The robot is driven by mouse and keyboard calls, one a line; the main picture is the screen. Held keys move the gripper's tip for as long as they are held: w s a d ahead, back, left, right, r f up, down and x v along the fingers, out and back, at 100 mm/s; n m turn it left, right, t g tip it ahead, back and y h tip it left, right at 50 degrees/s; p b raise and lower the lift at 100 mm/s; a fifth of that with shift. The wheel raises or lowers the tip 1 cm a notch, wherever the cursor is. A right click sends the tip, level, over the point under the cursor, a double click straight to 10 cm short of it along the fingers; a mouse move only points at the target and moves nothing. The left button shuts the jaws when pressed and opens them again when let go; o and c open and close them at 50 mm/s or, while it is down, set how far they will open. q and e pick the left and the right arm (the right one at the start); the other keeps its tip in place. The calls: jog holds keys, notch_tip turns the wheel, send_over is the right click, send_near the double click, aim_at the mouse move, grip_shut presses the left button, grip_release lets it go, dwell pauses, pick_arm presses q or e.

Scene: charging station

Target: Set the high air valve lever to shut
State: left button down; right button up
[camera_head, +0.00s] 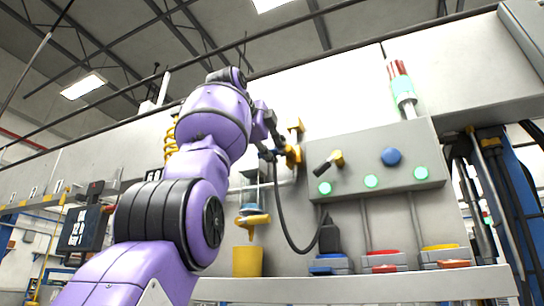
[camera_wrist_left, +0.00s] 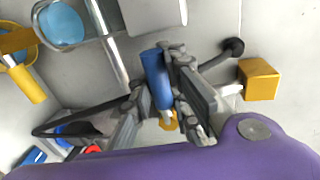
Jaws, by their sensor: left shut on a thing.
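My left gripper (camera_head: 272,150) is up at the wall panel, to the left of the grey control box. In the left wrist view its fingers (camera_wrist_left: 168,88) are closed around a blue cylindrical handle (camera_wrist_left: 155,78), which looks like the high air valve lever. A pale stem and a small yellow part (camera_wrist_left: 168,122) show below the handle. In the head view yellow valve parts (camera_head: 292,156) show just right of the gripper, and the arm and gripper hide the handle there. The lever's exact angle is hard to tell. My right gripper is not in view.
A yellow block (camera_wrist_left: 259,79) sits right of the fingers in the wrist view. A black hose (camera_head: 283,215) hangs close to the gripper. A yellow bucket (camera_head: 247,261) is below.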

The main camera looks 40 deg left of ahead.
pick_arm(q)
jog(key=shift+d, duration=0.1)
jog(key=c, duration=2)
grip_release()
jog(key=shift+s, duration=0.1)
jog(key=o, duration=0.3)
jog(key=shift+s+d+r, duration=0.15)
jog(key=shift+s, duration=0.15)
jog(key=shift+o, duration=0.2)
jog(key=shift+w, duration=0.1)
jog(key=v, duration=1.2)
